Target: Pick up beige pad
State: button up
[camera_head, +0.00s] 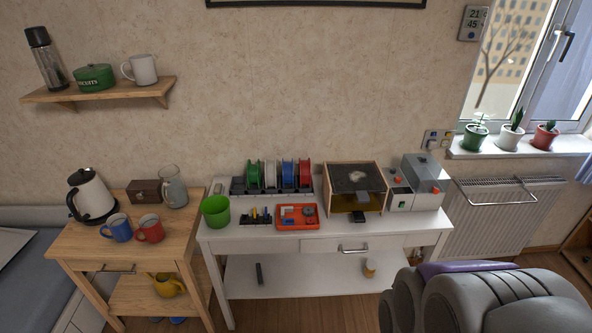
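I cannot clearly make out a beige pad in the head view. A small pale beige-white patch (357,176) shows on the dark upper part of the wood-framed box (331,187) on the white table (280,247); I cannot tell what it is. An orange tray (283,225) on the same table holds several small parts, too small to tell apart. A small beige-and-white round thing (369,268) stands on the table's lower shelf. Part of my grey arm fills the lower right corner. My gripper is not in view.
A green cup (215,210), several coloured spools (270,175) and a grey machine (418,184) crowd the white table. A wooden cart (135,245) with a kettle (92,196) and mugs stands left. A radiator (500,213) is at right.

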aim_at(220, 190)
jog(key=i+j, duration=0.2)
jog(key=j, duration=0.2)
jog(key=i+j, duration=0.2)
jog(key=j, duration=0.2)
jog(key=i+j, duration=0.25)
jog(key=j, duration=0.15)
jog(key=i+j, duration=0.2)
jog(key=j, duration=0.2)
jog(key=i+j, duration=0.2)
jog(key=j, duration=0.2)
jog(key=i+j, duration=0.2)
jog(key=j, duration=0.2)
jog(key=i+j+u, duration=0.1)
jog(key=i+j, duration=0.15)
jog(key=j, duration=0.15)
